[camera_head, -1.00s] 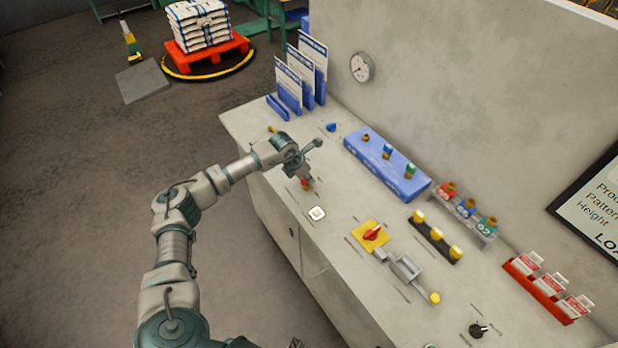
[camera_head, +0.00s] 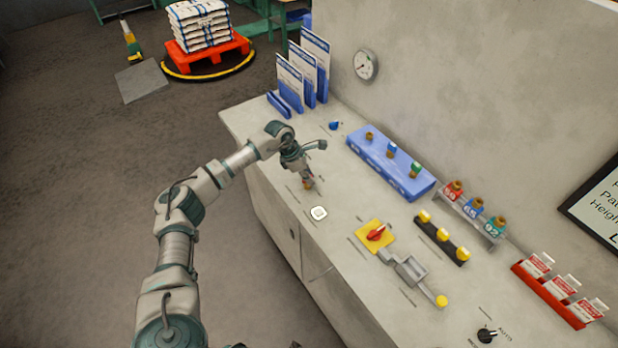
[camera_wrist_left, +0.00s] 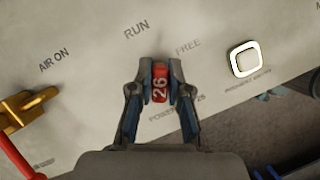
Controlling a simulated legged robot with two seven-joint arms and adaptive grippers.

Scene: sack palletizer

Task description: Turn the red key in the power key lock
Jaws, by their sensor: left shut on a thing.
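The red key (camera_wrist_left: 159,88), marked 26, stands in the power key lock, whose label is partly covered by my gripper in the left wrist view. My left gripper (camera_wrist_left: 160,82) is shut on the key, with a finger on each side of it. The words RUN and FREE are printed on the panel beyond the key. In the head view my left gripper (camera_head: 307,184) points down at the panel near its front left edge, and the key is mostly hidden there. My right gripper is not in view.
A white square button (camera_head: 319,213) lies close beside the lock. A red rotary switch on a yellow plate (camera_head: 376,234) is farther right. A blue key rack (camera_head: 390,165) stands behind. A brass fitting with a red handle (camera_wrist_left: 28,108) is at left in the wrist view.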

